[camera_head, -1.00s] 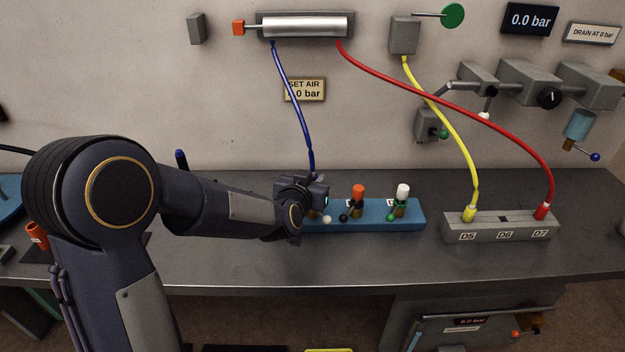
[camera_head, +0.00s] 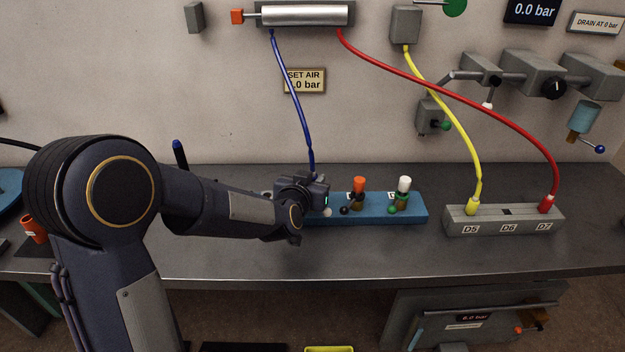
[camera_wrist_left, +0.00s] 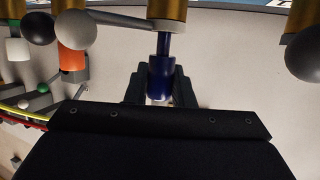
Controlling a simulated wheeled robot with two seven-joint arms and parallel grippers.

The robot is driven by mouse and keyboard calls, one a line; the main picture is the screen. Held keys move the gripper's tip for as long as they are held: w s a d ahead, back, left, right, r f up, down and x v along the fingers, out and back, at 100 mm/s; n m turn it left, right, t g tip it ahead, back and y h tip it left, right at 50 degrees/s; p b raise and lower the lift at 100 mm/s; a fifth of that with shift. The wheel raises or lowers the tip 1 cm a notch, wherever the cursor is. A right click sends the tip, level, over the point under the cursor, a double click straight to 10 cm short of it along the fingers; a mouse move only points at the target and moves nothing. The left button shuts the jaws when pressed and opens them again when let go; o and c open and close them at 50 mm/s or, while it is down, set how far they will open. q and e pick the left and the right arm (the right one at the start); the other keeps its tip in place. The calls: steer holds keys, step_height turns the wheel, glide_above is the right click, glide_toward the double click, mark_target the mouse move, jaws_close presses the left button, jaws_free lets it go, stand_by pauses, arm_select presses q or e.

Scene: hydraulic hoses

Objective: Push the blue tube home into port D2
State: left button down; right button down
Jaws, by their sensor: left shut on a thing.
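The blue tube (camera_head: 293,95) runs from the silver cylinder on the wall down to my left gripper (camera_head: 314,186). That gripper is shut on the tube's blue end fitting, just above the blue port block (camera_head: 416,213). In the left wrist view the blue end fitting (camera_wrist_left: 160,77) sits between the fingers (camera_wrist_left: 159,90). Its narrower nose lines up with a brass port (camera_wrist_left: 166,10) and meets its edge; how deep it sits I cannot tell. In the head view my gripper hides this port and its label. My right gripper is not in view.
On the blue block, ports with an orange cap (camera_head: 359,184) and a white cap (camera_head: 404,184) stand to the right, with ball-ended levers. A grey block (camera_head: 490,226) holds the yellow tube (camera_head: 462,130) and red tube (camera_head: 500,118). The bench front is clear.

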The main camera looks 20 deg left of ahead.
arm_select(q)
steer(key=shift+f, duration=0.3)
steer(key=c, duration=1.2)
jaws_free()
steer(key=shift+r, duration=0.1)
steer(key=shift+o, duration=0.2)
steer(key=shift+s, duration=0.1)
steer(key=v, duration=0.7)
steer(key=shift+s, duration=0.3)
steer(key=shift+r, duration=0.2)
